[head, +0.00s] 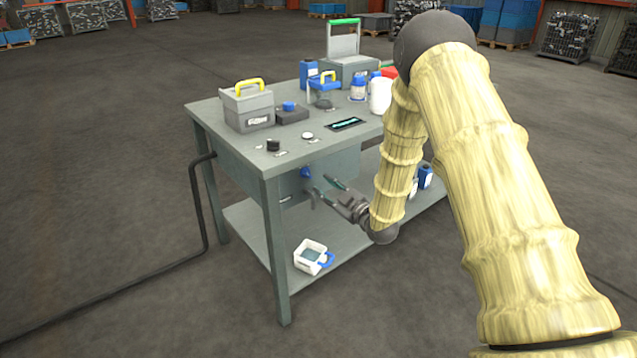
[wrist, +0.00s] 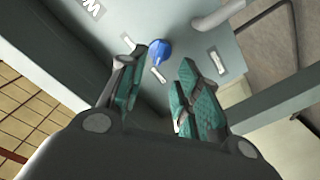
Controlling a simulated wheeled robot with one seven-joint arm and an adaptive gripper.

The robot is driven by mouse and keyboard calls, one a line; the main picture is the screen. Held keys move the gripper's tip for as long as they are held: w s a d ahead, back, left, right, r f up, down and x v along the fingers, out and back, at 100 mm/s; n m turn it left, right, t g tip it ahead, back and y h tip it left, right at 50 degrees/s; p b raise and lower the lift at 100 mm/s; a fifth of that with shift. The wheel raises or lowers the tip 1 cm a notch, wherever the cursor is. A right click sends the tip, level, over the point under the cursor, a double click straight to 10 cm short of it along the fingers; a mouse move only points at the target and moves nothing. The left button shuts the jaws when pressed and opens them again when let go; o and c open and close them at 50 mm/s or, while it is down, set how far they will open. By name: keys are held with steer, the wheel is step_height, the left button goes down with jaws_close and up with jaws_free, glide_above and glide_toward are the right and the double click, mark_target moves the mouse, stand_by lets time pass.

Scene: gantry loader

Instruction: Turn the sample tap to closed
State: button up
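The sample tap shows as a blue handle (head: 305,172) on the front panel of the grey-green bench, above the lower shelf. In the wrist view the blue handle (wrist: 159,50) is ahead of my fingertips, between them in the picture, with small white labels around it. My gripper (head: 327,188) is just in front of the tap, open and apart from the handle. In the wrist view its two green-padded fingers (wrist: 160,85) are spread with nothing between them. The tap's label text is too small to read.
The bench top (head: 215,112) carries a grey case with a yellow handle (head: 248,105), a black knob (head: 273,145), bottles and boxes. The floor left of the bench is clear except for a dark pipe (head: 200,200).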

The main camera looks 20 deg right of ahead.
steer(key=shift+v, duration=2)
steer(key=s+a+f+m+g+h, duration=0.2)
steer(key=s+f+m+g, duration=0.1)
steer(key=s+f, duration=0.65)
steer(key=s+a+f+m+g+h, duration=0.3)
steer(key=s+f, duration=0.4)
steer(key=f, duration=0.6)
steer(key=s+a+f+m+g, duration=0.1)
steer(key=s+f+m+g, duration=0.2)
steer(key=s, duration=0.9)
steer(key=s+a+f+m+g+h, duration=0.1)
steer(key=s+f+g, duration=0.3)
steer(key=s, duration=0.8)
steer(key=s+a+f+m+g, duration=0.2)
steer(key=s+f+g, duration=0.15)
steer(key=s, duration=0.85)
step_height(320, 180, up, 29)
steer(key=p, duration=2.8)
steer(key=shift+w+d, duration=0.2)
steer(key=shift+w, duration=0.1)
